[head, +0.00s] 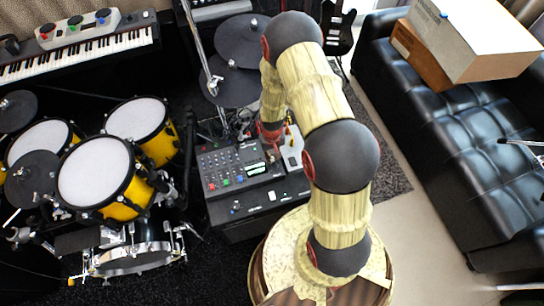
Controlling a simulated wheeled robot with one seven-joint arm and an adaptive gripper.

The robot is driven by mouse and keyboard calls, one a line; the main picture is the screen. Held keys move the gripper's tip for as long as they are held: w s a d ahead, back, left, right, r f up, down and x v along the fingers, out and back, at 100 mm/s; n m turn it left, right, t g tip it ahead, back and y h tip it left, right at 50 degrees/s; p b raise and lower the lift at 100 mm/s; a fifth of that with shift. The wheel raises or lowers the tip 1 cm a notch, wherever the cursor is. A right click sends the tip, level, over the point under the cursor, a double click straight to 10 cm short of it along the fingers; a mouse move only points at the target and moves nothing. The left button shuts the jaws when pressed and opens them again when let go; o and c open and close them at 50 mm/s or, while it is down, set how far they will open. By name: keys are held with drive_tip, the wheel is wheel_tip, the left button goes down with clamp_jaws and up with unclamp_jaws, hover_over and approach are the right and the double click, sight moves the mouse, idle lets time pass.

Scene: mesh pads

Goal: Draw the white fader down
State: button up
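A dark mixer-like console (228,170) with rows of small knobs, coloured buttons and a lit display stands near the middle of the head view. A light grey panel (291,150) adjoins its right side, partly behind my arm. A small white piece (272,195) shows on the black unit in front of the console; I cannot tell whether it is the white fader. My gripper (272,150) points down at the console's upper right, by the light panel. My arm partly hides it, and its fingers are too small to read. I cannot tell whether it touches anything.
Yellow drums (95,172) with white heads and dark cymbals (243,45) stand left of and behind the console. A keyboard (85,52) is at the upper left. A black sofa (465,130) bearing boxes is on the right. Pale floor (420,225) is clear between.

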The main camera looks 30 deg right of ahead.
clamp_jaws()
idle(0.4)
